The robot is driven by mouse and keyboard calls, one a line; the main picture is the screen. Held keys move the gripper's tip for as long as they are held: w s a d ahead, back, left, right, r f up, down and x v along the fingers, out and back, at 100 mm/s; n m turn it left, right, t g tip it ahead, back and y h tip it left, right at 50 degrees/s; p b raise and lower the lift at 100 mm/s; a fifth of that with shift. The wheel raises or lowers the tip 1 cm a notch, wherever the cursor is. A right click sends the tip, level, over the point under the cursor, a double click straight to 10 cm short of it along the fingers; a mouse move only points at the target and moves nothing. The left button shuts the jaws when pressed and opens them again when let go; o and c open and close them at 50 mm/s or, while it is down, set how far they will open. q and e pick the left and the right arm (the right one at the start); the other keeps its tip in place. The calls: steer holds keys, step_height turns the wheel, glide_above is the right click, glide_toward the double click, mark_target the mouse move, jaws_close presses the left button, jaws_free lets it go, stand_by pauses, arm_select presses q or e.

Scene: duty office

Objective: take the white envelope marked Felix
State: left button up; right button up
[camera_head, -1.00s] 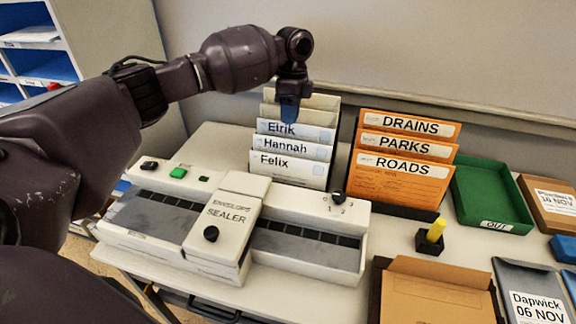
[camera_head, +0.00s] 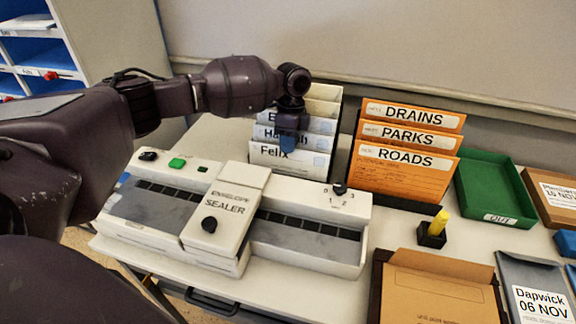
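The white envelope marked Felix (camera_head: 268,158) stands in front of the rack of white envelopes, behind the envelope sealer. Behind it stand the envelope marked Hannah (camera_head: 263,134) and the one marked Eirik (camera_head: 266,116), their names partly covered by my gripper. My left gripper (camera_head: 288,146) points down at the top edge of the Felix envelope, in front of the Hannah label. Its blue fingertips overlap the Felix envelope in the picture. I cannot tell whether they touch it or are open or shut. My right gripper is not in view.
The envelope sealer (camera_head: 229,203) lies close in front of the rack. Orange envelopes marked Drains, Parks and Roads (camera_head: 402,172) stand to the right. A wall is close behind.

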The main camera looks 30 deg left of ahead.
arm_select(q)
steer(key=shift+f, duration=0.2)
jaws_close()
steer(key=shift+r, duration=0.15)
